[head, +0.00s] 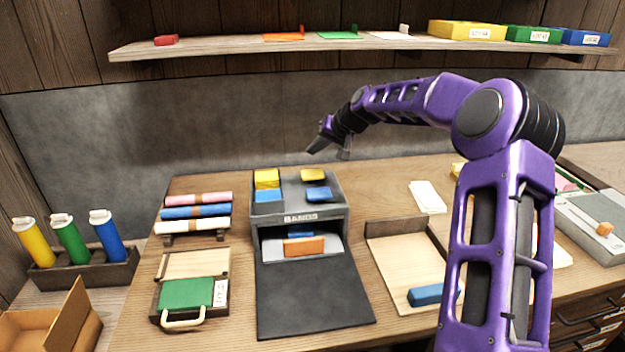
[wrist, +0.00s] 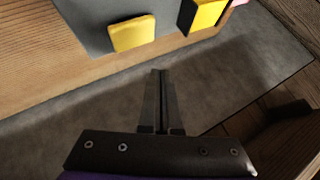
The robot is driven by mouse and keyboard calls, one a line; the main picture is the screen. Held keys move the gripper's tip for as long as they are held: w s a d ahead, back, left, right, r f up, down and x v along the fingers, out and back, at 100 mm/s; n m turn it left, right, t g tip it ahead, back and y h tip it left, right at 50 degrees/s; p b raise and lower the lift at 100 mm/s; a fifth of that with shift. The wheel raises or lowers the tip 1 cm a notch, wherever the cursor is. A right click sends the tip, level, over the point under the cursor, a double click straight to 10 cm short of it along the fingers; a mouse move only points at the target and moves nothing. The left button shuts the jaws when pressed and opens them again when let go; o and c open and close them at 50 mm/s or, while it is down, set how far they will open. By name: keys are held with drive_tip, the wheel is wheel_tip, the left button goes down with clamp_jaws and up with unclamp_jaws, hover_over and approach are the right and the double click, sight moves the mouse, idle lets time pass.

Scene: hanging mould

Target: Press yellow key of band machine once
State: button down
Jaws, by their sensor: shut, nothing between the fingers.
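The band machine (head: 301,217) is a dark grey box lettered "BANDS" on the table, with a front slot and a sloping black ramp. A flat yellow key (head: 313,175) sits at the back right of its top, with a blue key (head: 319,193) in front of it. A yellow block (head: 267,176) and a blue block (head: 268,195) are at the top left. My gripper (head: 315,148) is shut and empty, above and behind the machine. In the wrist view the shut fingers (wrist: 160,75) point toward the gap near the yellow key (wrist: 132,33) and yellow block (wrist: 205,14), touching neither.
An orange piece (head: 304,246) lies in the machine's front slot. Rolls (head: 195,211) and a green-topped case (head: 187,293) stand at left; a wooden tray (head: 391,270) is at right. A grey wall is behind, with a shelf (head: 230,46) above.

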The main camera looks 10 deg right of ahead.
sight(311, 173)
drive_tip(key=shift+f+b, duration=1.1)
drive_tip(key=shift+f, duration=1.05)
drive_tip(key=shift+f, duration=0.1)
drive_tip(key=shift+f+b, duration=0.3)
drive_tip(key=shift+f+b, duration=0.65)
drive_tip(key=shift+f, duration=0.25)
idle(1.0)
drive_tip(key=shift+r+p, duration=0.8)
drive_tip(key=shift+r, duration=0.5)
drive_tip(key=shift+r+p, duration=1.6)
drive_tip(key=shift+r, duration=0.95)
